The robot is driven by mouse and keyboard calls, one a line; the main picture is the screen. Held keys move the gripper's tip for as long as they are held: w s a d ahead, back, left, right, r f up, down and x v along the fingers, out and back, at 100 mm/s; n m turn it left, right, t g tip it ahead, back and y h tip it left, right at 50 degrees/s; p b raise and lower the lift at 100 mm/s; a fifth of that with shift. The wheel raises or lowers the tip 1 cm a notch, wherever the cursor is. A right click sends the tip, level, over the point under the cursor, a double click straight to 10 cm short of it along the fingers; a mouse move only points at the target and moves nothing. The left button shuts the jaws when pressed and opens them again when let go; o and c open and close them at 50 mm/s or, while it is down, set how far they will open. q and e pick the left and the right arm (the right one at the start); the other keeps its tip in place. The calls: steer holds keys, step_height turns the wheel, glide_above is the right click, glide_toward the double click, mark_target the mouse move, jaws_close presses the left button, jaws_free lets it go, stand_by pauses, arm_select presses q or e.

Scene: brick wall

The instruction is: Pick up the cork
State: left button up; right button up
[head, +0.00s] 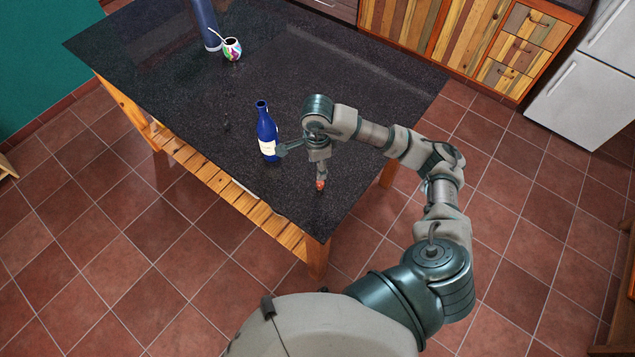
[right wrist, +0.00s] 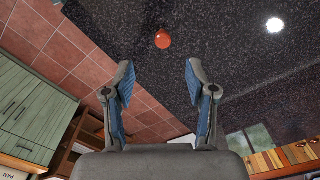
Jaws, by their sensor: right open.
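A small orange-red rounded thing (head: 320,184), which may be the cork, is on the dark tabletop (head: 330,75) near its front right corner. It also shows in the right wrist view (right wrist: 163,39), beyond the fingertips and roughly centred between them. My right gripper (head: 321,174) points down close above it. In the right wrist view my right gripper (right wrist: 158,78) is open, with its two fingers apart and nothing between them. I cannot tell from the head view whether it touches the thing. My left gripper is not in view.
A blue bottle (head: 266,130) with a pale label stands upright just left of my right gripper. A colourful cup (head: 232,49) with a straw and a tall blue cylinder (head: 206,22) stand at the back left. The tabletop's right side is mostly clear.

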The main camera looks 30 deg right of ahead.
mark_target(318, 183)
steer(key=f, duration=0.4)
steer(key=d+f+p, duration=0.1)
steer(key=f, duration=0.1)
steer(key=shift+f, duration=0.25)
steer(key=shift+d+f, duration=0.2)
steer(key=shift+f, duration=0.1)
steer(key=f+p, duration=0.1)
steer(key=f, duration=0.3)
steer(key=shift+w+a+f+p, duration=0.15)
steer(key=shift+w+a+p, duration=0.05)
steer(key=shift+p, duration=0.15)
steer(key=shift+a+f, duration=0.15)
steer(key=shift+f, duration=0.15)
steer(key=shift+a, duration=0.1)
steer(key=shift+d+f, duration=0.1)
steer(key=shift+d, duration=0.15)
steer(key=c, duration=0.9)
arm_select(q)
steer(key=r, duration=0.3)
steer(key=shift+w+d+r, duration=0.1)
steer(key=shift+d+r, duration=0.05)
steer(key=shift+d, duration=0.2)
arm_select(e)
steer(key=shift+o, duration=0.2)
steer(key=shift+d, duration=0.2)
